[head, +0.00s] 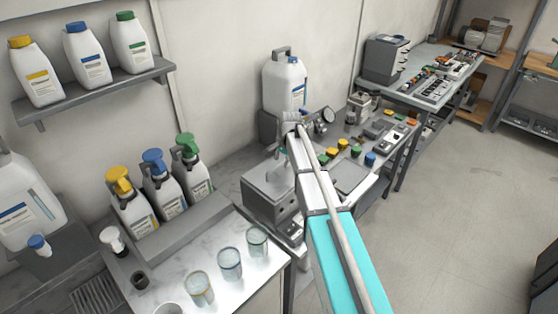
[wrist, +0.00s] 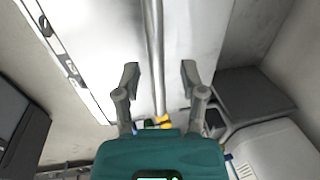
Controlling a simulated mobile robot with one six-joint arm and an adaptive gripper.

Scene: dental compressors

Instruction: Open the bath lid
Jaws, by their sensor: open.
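A grey metal box (head: 268,204), which looks like the bath, stands on the bench left of my arm in the head view. Its flat grey top (head: 262,182), apparently the lid, looks level and closed. My arm partly covers its right side, and I cannot make out a handle clearly. My gripper (wrist: 160,72) is open, with nothing between its two dark fingers in the wrist view. In the head view the gripper is small and partly hidden near the arm's far end, close above the box. The lid cannot be identified surely in the wrist view.
A large white jug (head: 284,82) and a round gauge (head: 328,115) stand behind and beside the arm's end. Yellow, green and blue parts lie on the bench to the right. Glasses (head: 230,264) and pump bottles (head: 160,185) occupy the left counter. The floor at right is clear.

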